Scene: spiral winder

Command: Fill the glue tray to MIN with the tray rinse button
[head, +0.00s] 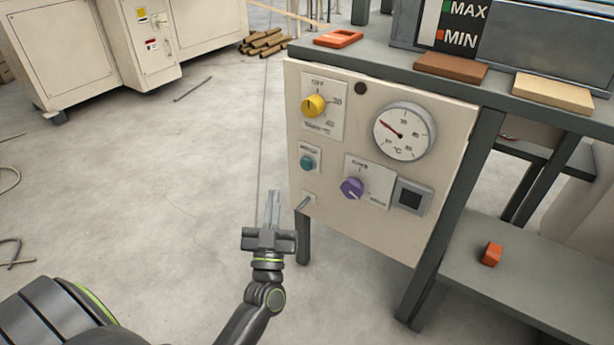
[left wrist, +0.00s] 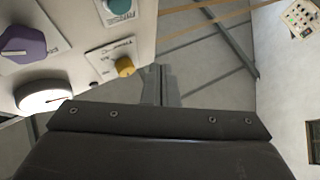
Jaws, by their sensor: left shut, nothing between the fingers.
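The glue tray (head: 545,50) stands on the bench top at the upper right, with a level scale (head: 458,28) marked MAX above MIN. I cannot make out a glue level. A teal round button (head: 307,161) with a small, unreadable label sits on the cream control panel (head: 345,235); it also shows in the left wrist view (left wrist: 120,8). My left gripper (head: 273,204) is shut and empty, pointing up in front of the panel's lower left edge, below and left of the teal button and apart from it. Its fingers show in the left wrist view (left wrist: 159,86). My right gripper is out of view.
The panel also bears a yellow knob (head: 313,106), a purple knob (head: 351,188), a round gauge (head: 403,132), a dark square (head: 411,197) and a small lever (head: 304,202). Open floor lies left of my gripper.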

